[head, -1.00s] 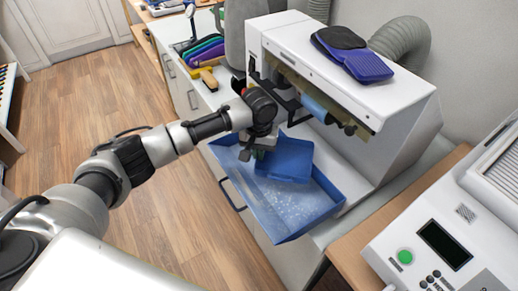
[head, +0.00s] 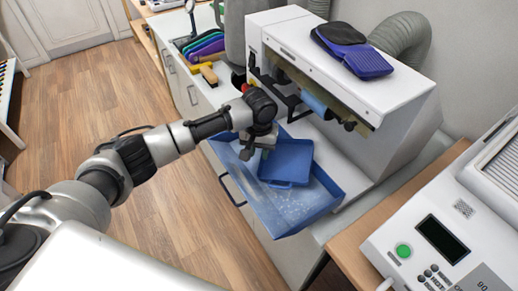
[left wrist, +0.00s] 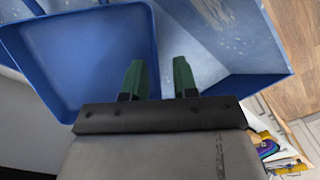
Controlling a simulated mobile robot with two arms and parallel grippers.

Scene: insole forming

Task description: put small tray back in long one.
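The small blue tray (head: 287,158) lies inside the long blue tray (head: 305,219), toward its far right side. It also shows in the left wrist view (left wrist: 85,55), on the left. My left gripper (head: 257,153) is over the long tray, just left of the small tray. In the left wrist view my left gripper (left wrist: 160,80) has its two green fingers apart with nothing between them. The small tray's edge is beside the left finger; I cannot tell whether they touch. The long tray's speckled floor (left wrist: 205,45) shows to the right. My right gripper is not in view.
A white machine (head: 350,90) with dark and blue pads on top stands behind the trays. A white device (head: 440,230) with a green button is at the right. Colored insoles (head: 203,47) and a yellow brush lie on the far counter.

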